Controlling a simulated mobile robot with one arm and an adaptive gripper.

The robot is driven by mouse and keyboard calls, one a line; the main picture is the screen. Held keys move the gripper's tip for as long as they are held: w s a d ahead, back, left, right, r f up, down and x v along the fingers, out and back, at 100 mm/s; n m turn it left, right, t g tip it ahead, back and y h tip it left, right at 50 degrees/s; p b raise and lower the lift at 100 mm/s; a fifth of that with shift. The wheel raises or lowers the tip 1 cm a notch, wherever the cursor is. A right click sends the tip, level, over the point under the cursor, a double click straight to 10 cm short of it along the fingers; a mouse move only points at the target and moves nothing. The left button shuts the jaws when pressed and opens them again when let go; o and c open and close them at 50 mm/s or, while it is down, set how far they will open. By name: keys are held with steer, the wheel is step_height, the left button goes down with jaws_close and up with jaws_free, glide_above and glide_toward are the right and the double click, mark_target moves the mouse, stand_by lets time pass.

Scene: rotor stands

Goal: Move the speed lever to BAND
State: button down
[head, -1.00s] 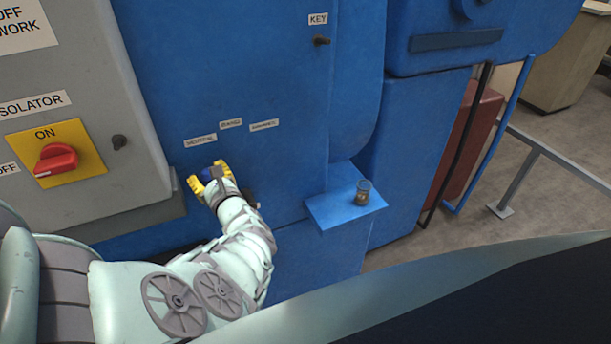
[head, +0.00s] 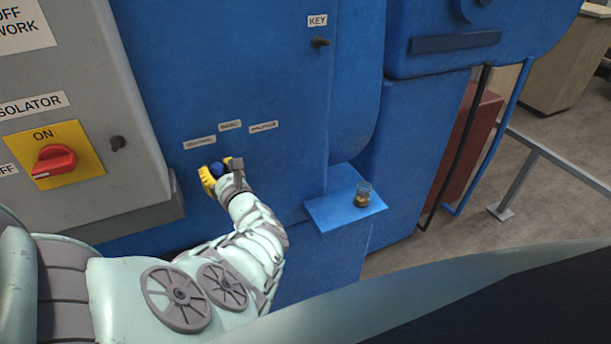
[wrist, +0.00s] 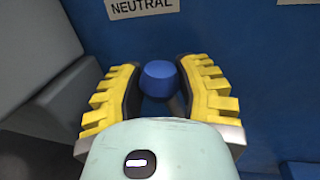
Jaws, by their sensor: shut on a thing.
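The speed lever shows as a dark blue knob (head: 216,169) on the blue machine front, and in the wrist view the knob (wrist: 160,77) has a short stem under it. My gripper (head: 219,172) is shut on this knob, with one yellow-padded finger on each side. The NEUTRAL label (head: 199,142) is just above and left of the knob, and also shows in the wrist view (wrist: 140,6). The BAND label (head: 230,126) is higher and slightly right. A third label (head: 263,127) is farther right, too small to read surely. The lever's base is hidden.
A grey cabinet (head: 120,100) with a red isolator switch (head: 54,161) stands close on the left. A small blue shelf (head: 335,209) with a small jar (head: 363,194) sticks out on the right. A KEY switch (head: 320,42) is higher up.

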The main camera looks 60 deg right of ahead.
steer(key=shift+s+d+r+m+h+b, duration=0.15)
steer(key=shift+s+d+m+b, duration=0.3)
steer(key=shift+d+m, duration=0.25)
steer(key=shift+s+d+r+m+h+b, duration=0.1)
steer(key=shift+s+d+m+h+b, duration=0.1)
steer(key=shift+s+d+m+b, duration=0.4)
steer(key=shift+s+d+r+m+h+b, duration=0.15)
steer(key=shift+s+d+m, duration=0.2)
steer(key=shift+d+m, duration=0.5)
steer(key=shift+d+t, duration=0.1)
steer(key=shift+t, duration=0.2)
steer(key=c, duration=0.5)
jaws_free()
steer(key=shift+c, duration=0.2)
